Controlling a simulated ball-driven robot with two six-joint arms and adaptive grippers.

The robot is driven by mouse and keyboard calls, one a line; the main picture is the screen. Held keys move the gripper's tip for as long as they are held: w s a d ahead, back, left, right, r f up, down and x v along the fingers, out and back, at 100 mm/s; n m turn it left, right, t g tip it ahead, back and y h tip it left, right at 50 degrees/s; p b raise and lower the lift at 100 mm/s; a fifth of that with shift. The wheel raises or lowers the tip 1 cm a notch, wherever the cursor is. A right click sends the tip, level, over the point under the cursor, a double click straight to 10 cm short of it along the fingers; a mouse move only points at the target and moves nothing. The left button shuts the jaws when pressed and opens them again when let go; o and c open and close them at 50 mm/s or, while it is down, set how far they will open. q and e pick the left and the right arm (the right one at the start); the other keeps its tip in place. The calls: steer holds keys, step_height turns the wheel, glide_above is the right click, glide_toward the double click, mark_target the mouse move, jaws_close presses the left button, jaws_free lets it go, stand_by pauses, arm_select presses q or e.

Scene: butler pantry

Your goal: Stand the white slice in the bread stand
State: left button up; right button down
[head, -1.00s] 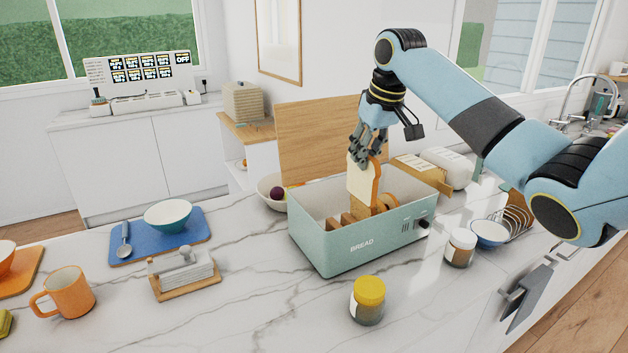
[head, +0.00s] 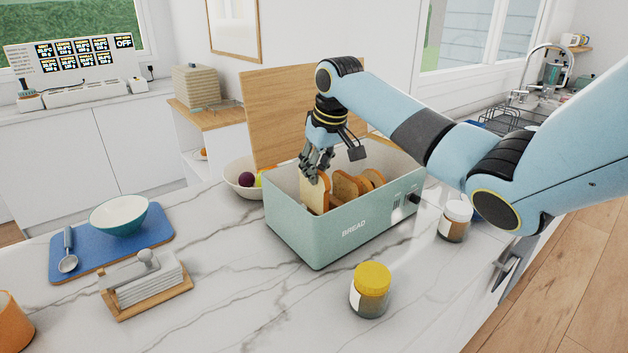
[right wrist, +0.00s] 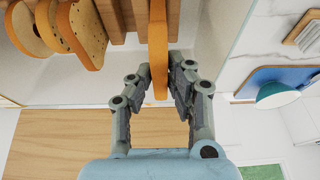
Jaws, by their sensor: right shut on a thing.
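My right gripper (head: 316,172) is shut on the white slice (head: 314,196), which is upright at the left end of the green bread bin (head: 350,232). The slice's lower part is hidden by the bin's front wall. In the right wrist view the slice (right wrist: 158,40) shows edge-on between the fingers (right wrist: 160,75). Wooden slats, seemingly the bread stand (right wrist: 114,18), lie inside the bin beside the slice. Whether the slice touches the bin floor or stand cannot be told. Browner slices (head: 347,186) stand to its right; they also show in the wrist view (right wrist: 82,32). My left gripper is out of view.
A wooden board (head: 285,115) stands upright behind the bin, with a fruit bowl (head: 243,178) beside it. A yellow-lidded jar (head: 370,292) is in front and another jar (head: 455,222) is to the right. A butter dish (head: 147,285) and blue tray (head: 155,245) are left.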

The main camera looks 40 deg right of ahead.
mark_target(316, 188)
steer(key=shift+f, duration=0.3)
steer(key=shift+r, duration=0.1)
steer(key=shift+r+p, duration=0.1)
steer(key=shift+p, duration=0.6)
steer(key=shift+f+b, duration=0.65)
steer(key=shift+f, duration=1.65)
